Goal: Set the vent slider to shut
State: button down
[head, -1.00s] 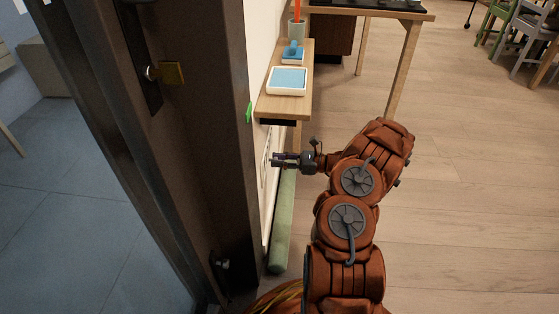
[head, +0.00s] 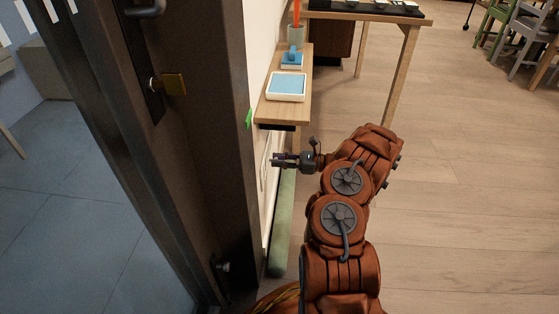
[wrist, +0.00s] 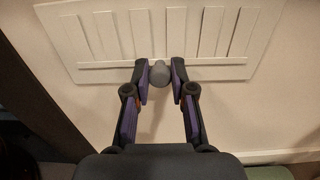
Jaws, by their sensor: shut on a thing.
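The vent (wrist: 103,37) is a white wall plate with several upright slats, shown in the wrist view. A long horizontal track (wrist: 219,62) runs along its lower part. The slider's grey round knob (wrist: 158,73) sits on the track near its middle. My gripper (wrist: 159,80) has its two fingertips closed around the knob, one on each side. In the head view my gripper (head: 277,160) reaches left to the wall below the shelf. There the vent is seen edge-on and the knob cannot be made out.
A wooden shelf (head: 287,111) with a blue-topped tray (head: 286,86) juts out above my gripper. A dark door frame (head: 190,150) stands to the left. A green roll (head: 282,225) lies along the wall's foot. Open floor (head: 460,190) lies to the right.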

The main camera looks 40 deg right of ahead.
jog(key=c, duration=1)
grip_release()
jog(key=shift+w+d, duration=0.15)
jog(key=v, duration=1.2)
